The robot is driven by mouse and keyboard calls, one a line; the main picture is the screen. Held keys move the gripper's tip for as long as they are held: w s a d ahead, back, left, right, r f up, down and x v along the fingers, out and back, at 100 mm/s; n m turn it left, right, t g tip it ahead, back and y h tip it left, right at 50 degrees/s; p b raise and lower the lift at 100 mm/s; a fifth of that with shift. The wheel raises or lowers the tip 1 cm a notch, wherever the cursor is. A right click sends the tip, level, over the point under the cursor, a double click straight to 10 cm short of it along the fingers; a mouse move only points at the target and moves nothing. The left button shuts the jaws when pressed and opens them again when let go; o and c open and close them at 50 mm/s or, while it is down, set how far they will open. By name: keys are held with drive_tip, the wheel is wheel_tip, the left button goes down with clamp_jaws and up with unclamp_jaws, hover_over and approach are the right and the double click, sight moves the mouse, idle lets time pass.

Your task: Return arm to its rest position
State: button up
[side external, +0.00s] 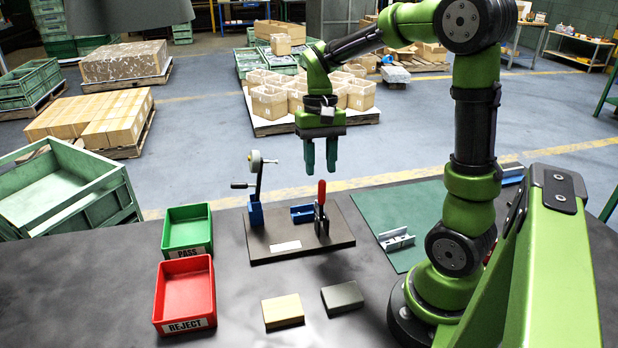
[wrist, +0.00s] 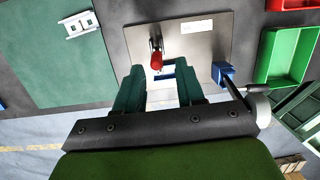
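My gripper (side external: 320,168) hangs in the air above the back of the fixture plate (side external: 330,240), fingers pointing down. Its two teal fingers stand apart with nothing seen between them; in the wrist view the gripper (wrist: 160,72) also looks open and empty. The plate carries a red-handled clamp (side external: 320,195), its handle upright, a blue block (side external: 302,213) and a blue post (side external: 256,213) with a lever and a round pale head. A silver stamped part (side external: 396,239) lies on the green mat (side external: 418,212), right of the plate; it also shows in the wrist view (wrist: 80,24).
A green PASS tray (side external: 187,228) and a red REJECT tray (side external: 185,291) stand at left, both seeming empty. A tan block (side external: 283,311) and a dark grey block (side external: 342,297) lie at the front. Crates and pallets are on the floor beyond the table.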

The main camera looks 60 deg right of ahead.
drive_tip(key=s+a+r+n+t, duration=0.2)
drive_tip(key=s+a+r+t, duration=0.1)
drive_tip(key=a, duration=0.3)
drive_tip(key=s+a+r+n+t, duration=0.2)
drive_tip(key=s+a+r+t, duration=0.1)
drive_tip(key=a+t, duration=0.2)
drive_tip(key=shift+s+a+n, duration=0.25)
drive_tip(key=shift+a+n, duration=0.05)
drive_tip(key=shift+a, duration=0.95)
